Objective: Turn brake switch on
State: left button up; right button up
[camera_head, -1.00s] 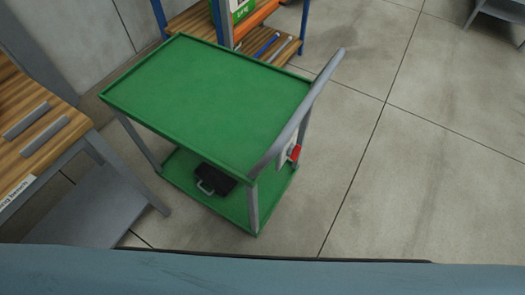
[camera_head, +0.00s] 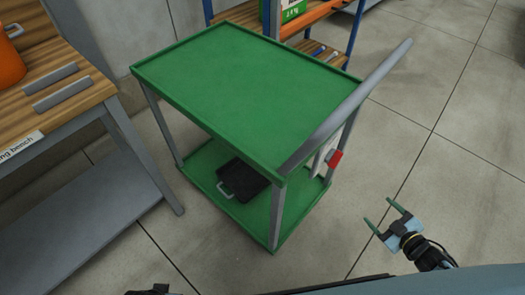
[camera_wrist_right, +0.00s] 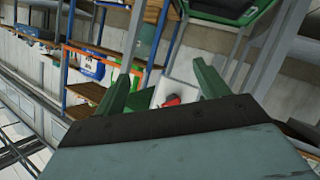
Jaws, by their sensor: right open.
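The brake switch is a red lever (camera_head: 335,159) on a pale plate (camera_head: 319,157) at the handle end of the green cart (camera_head: 240,85), below the grey push handle (camera_head: 350,105). The lever also shows in the right wrist view (camera_wrist_right: 171,100), between the fingers and partly hidden behind the gripper body. My right gripper (camera_head: 379,211) is open and empty, with green fingers, to the right of and below the switch in the head view, apart from the cart. My left gripper is not clearly in view; only a dark part shows at the bottom edge.
A black case (camera_head: 242,180) lies on the cart's lower shelf. A workbench (camera_head: 60,110) stands at the left with an orange container (camera_head: 8,62). A shelf rack (camera_head: 325,22) stands behind the cart. The floor (camera_head: 440,120) right of the cart is clear.

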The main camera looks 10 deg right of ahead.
jog(key=w+r+n+t+y+b, duration=0.1)
jog(key=w+r+n+y+b, duration=0.3)
jog(key=r, duration=0.1)
jog(key=n+y+b, duration=0.2)
jog(key=n+y, duration=0.2)
jog(key=y, duration=0.1)
send_near(338, 162)
pick_arm(q)
notch_tip(338, 162, up, 13)
jog(key=w+d+t+b, duration=0.1)
jog(key=w+d+b, duration=0.1)
jog(key=shift+b, duration=0.35)
pick_arm(e)
jog(key=shift+g+h, duration=0.3)
jog(key=x, duration=0.9)
jog(key=shift+w+a+r, duration=0.1)
jog(key=shift+r, duration=0.25)
jog(key=c, duration=1)
